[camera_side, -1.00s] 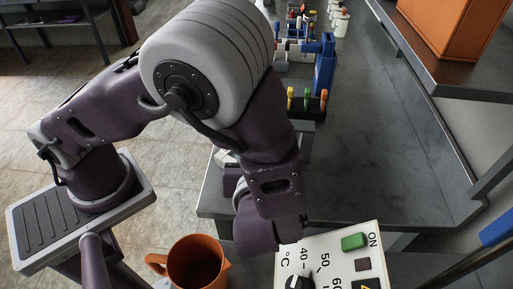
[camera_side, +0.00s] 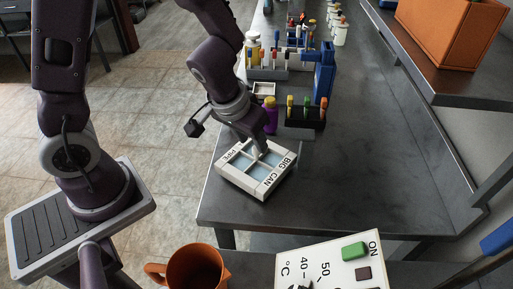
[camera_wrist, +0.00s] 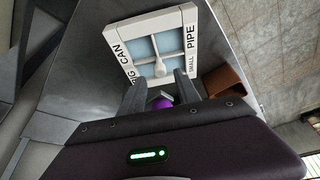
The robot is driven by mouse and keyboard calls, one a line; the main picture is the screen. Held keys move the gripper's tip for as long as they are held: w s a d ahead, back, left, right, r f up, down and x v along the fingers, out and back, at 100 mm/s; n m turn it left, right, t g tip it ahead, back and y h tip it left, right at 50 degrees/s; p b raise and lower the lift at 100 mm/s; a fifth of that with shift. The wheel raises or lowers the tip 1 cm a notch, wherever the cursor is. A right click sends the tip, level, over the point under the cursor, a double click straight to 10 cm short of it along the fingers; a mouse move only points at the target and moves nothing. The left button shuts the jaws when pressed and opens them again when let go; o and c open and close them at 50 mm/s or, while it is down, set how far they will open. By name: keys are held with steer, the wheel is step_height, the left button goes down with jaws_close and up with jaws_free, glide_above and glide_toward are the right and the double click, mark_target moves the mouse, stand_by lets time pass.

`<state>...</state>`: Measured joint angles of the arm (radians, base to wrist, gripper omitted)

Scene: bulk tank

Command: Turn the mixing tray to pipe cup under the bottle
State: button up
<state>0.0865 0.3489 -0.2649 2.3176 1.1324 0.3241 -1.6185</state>
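The mixing tray (camera_side: 222,173) is a square white frame with pale blue compartments on the front left of the bench. "BIG CAN" is on its right side and "PIPE" on its far left side. The wrist view shows the tray (camera_wrist: 127,66) with a round white knob (camera_wrist: 160,69) at its centre. My gripper (camera_side: 258,150) is low over the tray's middle. In the wrist view my gripper (camera_wrist: 156,84) has its fingers apart, with the knob just past the tips; contact cannot be told. A purple bottle (camera_side: 270,118) stands just behind the tray, partly between the fingers in the wrist view.
A dark rack (camera_side: 306,118) with coloured-topped items and a blue stand (camera_side: 324,72) stand behind the tray. An orange mug (camera_side: 195,268) and a control panel (camera_side: 335,262) are in front. The bench (camera_side: 385,150) to the right is clear.

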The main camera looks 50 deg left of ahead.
mark_target(256, 158)
steer(key=x, duration=0.5)
steer(key=shift+f, duration=0.2)
steer(key=shift+c, duration=0.2)
jaws_close()
stand_by(1.0)
